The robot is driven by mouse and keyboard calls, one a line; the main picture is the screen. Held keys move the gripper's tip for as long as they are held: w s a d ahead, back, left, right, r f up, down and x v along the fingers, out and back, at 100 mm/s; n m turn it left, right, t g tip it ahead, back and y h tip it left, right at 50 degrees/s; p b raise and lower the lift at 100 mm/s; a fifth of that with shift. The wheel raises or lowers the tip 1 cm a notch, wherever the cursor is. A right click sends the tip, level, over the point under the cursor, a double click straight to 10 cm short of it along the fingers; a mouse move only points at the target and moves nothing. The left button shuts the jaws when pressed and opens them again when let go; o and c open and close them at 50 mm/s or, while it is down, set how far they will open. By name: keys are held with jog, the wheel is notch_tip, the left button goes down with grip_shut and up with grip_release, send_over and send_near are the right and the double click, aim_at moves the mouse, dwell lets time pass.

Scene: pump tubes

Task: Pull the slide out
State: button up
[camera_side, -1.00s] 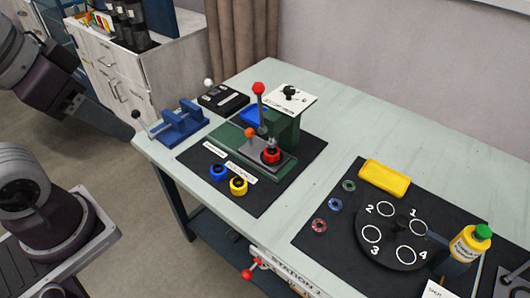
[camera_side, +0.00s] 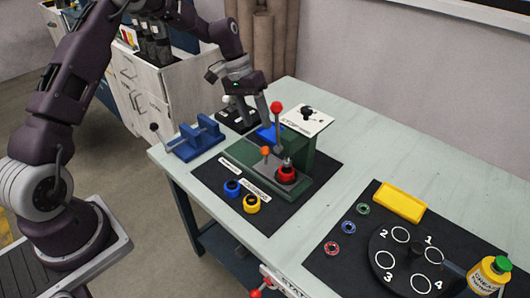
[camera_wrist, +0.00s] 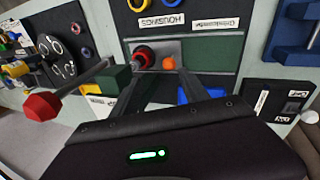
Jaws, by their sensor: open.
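The grey slide (camera_side: 300,184) lies at the foot of the green press (camera_side: 312,163) on the black mat. An orange knob (camera_side: 265,151) stands at its left, and a red ring-shaped part (camera_side: 286,174) sits on it. In the wrist view the orange knob (camera_wrist: 168,62) appears between the finger directions, beside the red-and-black part (camera_wrist: 144,55). My gripper (camera_side: 254,116) is open and empty, above and behind the orange knob, apart from it. Its two fingers also show in the wrist view (camera_wrist: 162,80); they partly hide the press.
A red-knobbed lever (camera_side: 276,107) rises close to my fingers. A blue vise (camera_side: 196,139) stands at left, and a blue bin (camera_side: 268,133) is behind the press. Blue (camera_side: 232,186) and yellow (camera_side: 252,203) rings lie in front. A numbered disc (camera_side: 408,264) is at right.

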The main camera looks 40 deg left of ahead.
aim_at(265, 150)
jog(key=shift+h, duration=0.5)
jog(key=f, duration=0.4)
jog(key=w+d+f, duration=0.1)
jog(key=f, duration=0.7)
jog(key=shift+w+d+f, duration=0.35)
jog(key=shift+w, duration=0.05)
grip_shut()
